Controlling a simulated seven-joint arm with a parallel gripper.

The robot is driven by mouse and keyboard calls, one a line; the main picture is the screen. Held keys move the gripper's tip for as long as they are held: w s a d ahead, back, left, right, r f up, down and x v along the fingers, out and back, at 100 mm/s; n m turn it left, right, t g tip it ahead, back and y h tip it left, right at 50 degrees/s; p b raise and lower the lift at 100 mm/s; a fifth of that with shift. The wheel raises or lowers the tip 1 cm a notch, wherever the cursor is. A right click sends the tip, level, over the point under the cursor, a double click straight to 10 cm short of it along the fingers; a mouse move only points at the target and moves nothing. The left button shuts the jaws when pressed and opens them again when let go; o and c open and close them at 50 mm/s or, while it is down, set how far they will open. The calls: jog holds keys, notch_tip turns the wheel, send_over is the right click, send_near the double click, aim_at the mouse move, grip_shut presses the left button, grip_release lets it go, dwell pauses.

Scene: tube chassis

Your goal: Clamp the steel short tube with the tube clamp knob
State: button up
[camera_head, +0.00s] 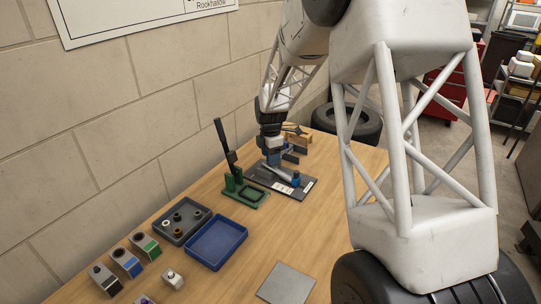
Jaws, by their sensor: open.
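My gripper (275,160) points down at the far end of the wooden table, over a dark base plate (272,183). It is open, but its fingertips are small and partly merge with the parts around them. A blue clamp part with a knob-like shape (296,180) stands on the right of the plate. A pale, silvery bar-like piece (283,173), possibly the steel short tube, lies beside it, just below the gripper. More blue and dark clamp parts (290,156) show right behind the gripper. I cannot tell whether the gripper touches any of them.
A green fixture (250,197) with an upright black lever (224,145) stands left of the plate. A grey tray (183,238) holds several small round parts; a blue tray (216,261) looks empty. Coloured blocks (127,262) and a grey plate (286,284) are nearer. A brick wall is left.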

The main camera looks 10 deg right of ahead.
jog(key=shift+c, duration=0.3)
jog(key=c, duration=0.9)
jog(key=shift+o, duration=0.2)
